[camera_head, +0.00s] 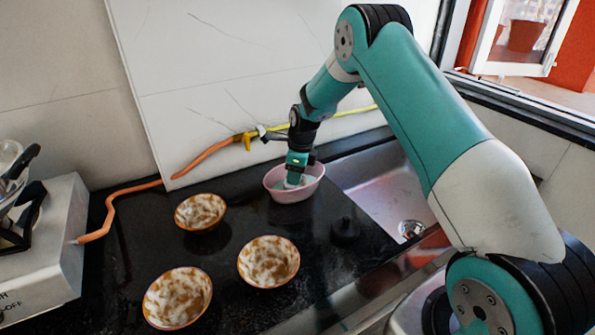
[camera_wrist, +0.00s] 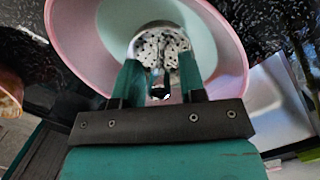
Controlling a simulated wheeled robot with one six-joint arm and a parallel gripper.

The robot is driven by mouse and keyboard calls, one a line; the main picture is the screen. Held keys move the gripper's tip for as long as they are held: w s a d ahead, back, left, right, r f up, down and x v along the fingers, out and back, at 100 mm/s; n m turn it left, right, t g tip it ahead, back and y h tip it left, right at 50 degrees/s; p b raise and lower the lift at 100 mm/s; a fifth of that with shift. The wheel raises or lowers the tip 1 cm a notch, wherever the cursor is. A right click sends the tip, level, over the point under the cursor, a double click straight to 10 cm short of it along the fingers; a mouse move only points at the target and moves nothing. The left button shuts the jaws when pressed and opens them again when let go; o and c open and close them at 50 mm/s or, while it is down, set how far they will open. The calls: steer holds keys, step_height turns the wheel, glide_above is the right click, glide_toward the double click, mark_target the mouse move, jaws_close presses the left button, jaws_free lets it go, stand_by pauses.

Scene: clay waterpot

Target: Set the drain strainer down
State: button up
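My gripper (camera_head: 292,183) reaches down into the pink bowl (camera_head: 271,192) on the black counter. In the wrist view its two teal fingers (camera_wrist: 160,72) stand apart with the drain strainer (camera_wrist: 161,42) at their tips. The strainer is a round, perforated metal piece with a dark middle part. The fingers appear shut on it, partly covering its sides. The bowl's pink wall (camera_wrist: 75,40) and pale inside surround the strainer in that view. Whether the strainer touches the bowl's bottom cannot be told. The head view hides the strainer behind the bowl's rim and my gripper.
Three patterned bowls stand on the counter: one behind (camera_head: 200,212), one in the middle (camera_head: 268,262), one in front (camera_head: 178,298). A stove (camera_head: 45,245) with an orange hose (camera_head: 105,215) is at left.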

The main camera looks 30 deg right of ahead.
steer(key=shift+o, duration=0.3)
step_height(320, 180, up, 12)
steer(key=s+d+b, duration=0.1)
steer(key=s+a+r+n, duration=0.6)
steer(key=a+n, duration=0.2)
steer(key=s+a+r+n+y, duration=0.1)
steer(key=s+a+n, duration=0.3)
steer(key=s+n, duration=0.4)
steer(key=s+a+r+n+y, duration=0.1)
steer(key=s+a+n, duration=0.3)
steer(key=s+n, duration=0.4)
steer(key=s+a+r+n+g, duration=0.1)
steer(key=s+a+r+n, duration=0.1)
steer(key=s+a+n, duration=0.3)
steer(key=s+n, duration=0.4)
steer(key=s, duration=0.4)
steer(key=shift+s+r+y, duration=0.2)
steer(key=shift+r+y, duration=0.2)
